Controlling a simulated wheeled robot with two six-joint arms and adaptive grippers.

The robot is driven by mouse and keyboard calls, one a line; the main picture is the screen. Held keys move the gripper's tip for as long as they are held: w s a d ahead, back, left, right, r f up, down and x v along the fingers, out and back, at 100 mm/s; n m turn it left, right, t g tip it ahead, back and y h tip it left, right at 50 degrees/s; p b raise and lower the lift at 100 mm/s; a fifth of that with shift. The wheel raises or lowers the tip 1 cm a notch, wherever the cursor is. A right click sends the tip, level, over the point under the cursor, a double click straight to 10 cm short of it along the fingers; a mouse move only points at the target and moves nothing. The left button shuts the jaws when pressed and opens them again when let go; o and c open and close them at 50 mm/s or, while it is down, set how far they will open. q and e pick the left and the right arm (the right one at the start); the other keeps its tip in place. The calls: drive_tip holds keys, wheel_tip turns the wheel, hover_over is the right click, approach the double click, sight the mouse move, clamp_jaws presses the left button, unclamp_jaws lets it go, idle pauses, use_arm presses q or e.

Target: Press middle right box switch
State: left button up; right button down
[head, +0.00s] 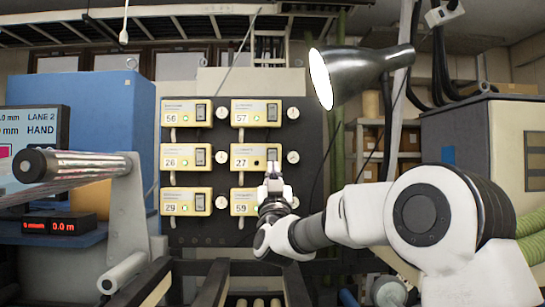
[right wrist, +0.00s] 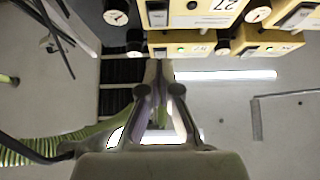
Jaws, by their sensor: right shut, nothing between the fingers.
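The middle right box (head: 240,158) is a yellow box labelled 27 on the dark panel in the head view, with a dark switch (head: 272,154) on its right side. My right gripper (head: 273,170) is shut and empty, pointing up just below that switch and overlapping the box's lower edge. I cannot tell whether the fingertips touch the box. In the right wrist view, the closed fingers (right wrist: 158,72) show in the centre, with the box labelled 27 (right wrist: 217,8) at the top edge. My left gripper is not in view.
Several similar yellow boxes share the panel, including 57 (head: 243,113) above and 59 (head: 240,201) below. Small round gauges (head: 292,157) sit beside the boxes. A metal lamp (head: 365,71) hangs at upper right. A roller (head: 80,165) stands at left.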

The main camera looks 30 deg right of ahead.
sight(272, 160)
drive_tip(key=w+d+p, duration=0.2)
drive_tip(key=w, duration=0.1)
drive_tip(key=w+d+r+p, duration=0.1)
drive_tip(key=w, duration=0.1)
drive_tip(key=shift+d+r, duration=0.1)
drive_tip(key=shift+w+d, duration=0.2)
drive_tip(key=shift+w, duration=0.1)
drive_tip(key=shift+s+a, duration=0.2)
drive_tip(key=shift+s, duration=0.05)
drive_tip(key=shift+w+d+f+h+b, duration=0.25)
drive_tip(key=shift+w+h+b, duration=0.2)
drive_tip(key=shift+b, duration=0.3)
drive_tip(key=shift+s+a+f+t+y, duration=0.15)
drive_tip(key=shift+s+f+t+y, duration=0.05)
drive_tip(key=shift+s+t+y, duration=0.1)
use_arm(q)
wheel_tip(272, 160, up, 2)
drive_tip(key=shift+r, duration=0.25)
use_arm(e)
drive_tip(key=v, duration=0.6)
drive_tip(key=shift+f, duration=0.45)
